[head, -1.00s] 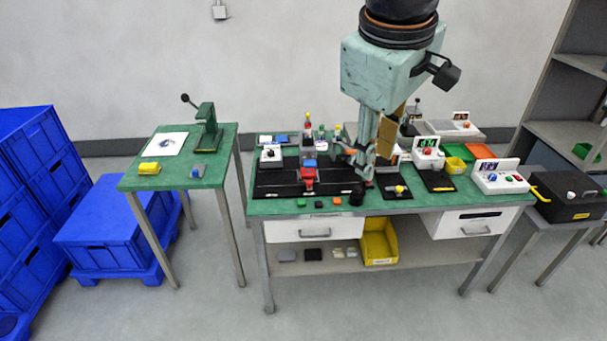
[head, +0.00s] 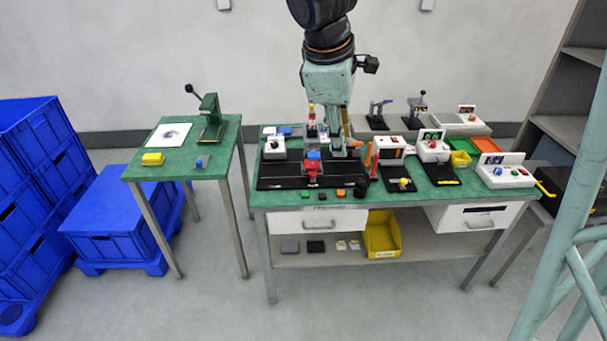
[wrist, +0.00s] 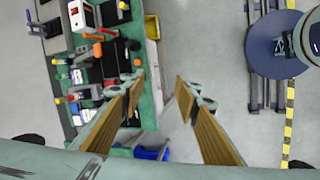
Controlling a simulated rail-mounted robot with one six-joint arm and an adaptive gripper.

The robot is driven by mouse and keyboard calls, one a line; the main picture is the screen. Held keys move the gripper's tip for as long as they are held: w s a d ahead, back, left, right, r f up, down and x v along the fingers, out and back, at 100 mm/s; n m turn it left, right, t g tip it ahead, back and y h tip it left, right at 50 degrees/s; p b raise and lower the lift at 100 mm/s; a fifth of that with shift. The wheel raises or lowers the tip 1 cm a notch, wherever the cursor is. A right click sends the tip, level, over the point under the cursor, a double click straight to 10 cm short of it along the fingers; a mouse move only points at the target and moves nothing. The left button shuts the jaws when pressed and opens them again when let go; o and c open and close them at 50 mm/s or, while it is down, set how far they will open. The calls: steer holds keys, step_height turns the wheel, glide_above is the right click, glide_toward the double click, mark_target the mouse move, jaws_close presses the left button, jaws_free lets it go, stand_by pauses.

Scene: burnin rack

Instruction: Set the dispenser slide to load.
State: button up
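A red device with a blue block on top (head: 312,168) stands on a black base plate (head: 275,182) on the green bench. It may be the dispenser, but I cannot make out its slide or the slide's setting. My gripper (head: 338,152) hangs over the back middle of the bench, right of the red device in the head view. In the wrist view its two tan-padded fingers (wrist: 160,86) are spread wide with nothing between them. In the head view the fingertips are small and partly merge with things behind them.
A white box with an orange-red post (head: 388,150) and control boxes (head: 432,150) crowd the bench's right half. Green, orange and black pieces (head: 323,195) lie at the front edge. A side table (head: 215,165) with a lever press stands left. A yellow bin (head: 381,238) is below.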

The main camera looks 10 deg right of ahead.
mark_target(313, 173)
steer(key=w+a+f+n, duration=0.3)
steer(key=w+f, duration=0.4)
steer(key=f, duration=0.3)
steer(key=w+a+f+n, duration=0.4)
steer(key=w+f, duration=0.3)
steer(key=f, duration=0.4)
steer(key=w+a+f+n+h+b, duration=0.1)
steer(key=w+a+f+n, duration=0.2)
steer(key=f, duration=0.7)
steer(key=shift+w+a+f+n, duration=0.15)
steer(key=shift+w+n, duration=0.45)
steer(key=shift+w, duration=0.6)
steer(key=shift+w+f+n, duration=0.15)
steer(key=shift+w+n, duration=0.45)
steer(key=shift+w, duration=0.6)
steer(key=w+d, duration=0.2)
steer(key=d, duration=0.1)
steer(key=w+d, duration=0.2)
steer(key=d, duration=0.1)
steer(key=w+d+b, duration=0.1)
steer(key=w+d, duration=0.2)
steer(key=shift+d, duration=0.15)
steer(key=shift+w+d+f, duration=0.15)
steer(key=shift+w+d, duration=0.05)
steer(key=shift+w+d+f+b, duration=0.1)
steer(key=shift+f+b, duration=0.25)
steer(key=shift+f, duration=0.05)
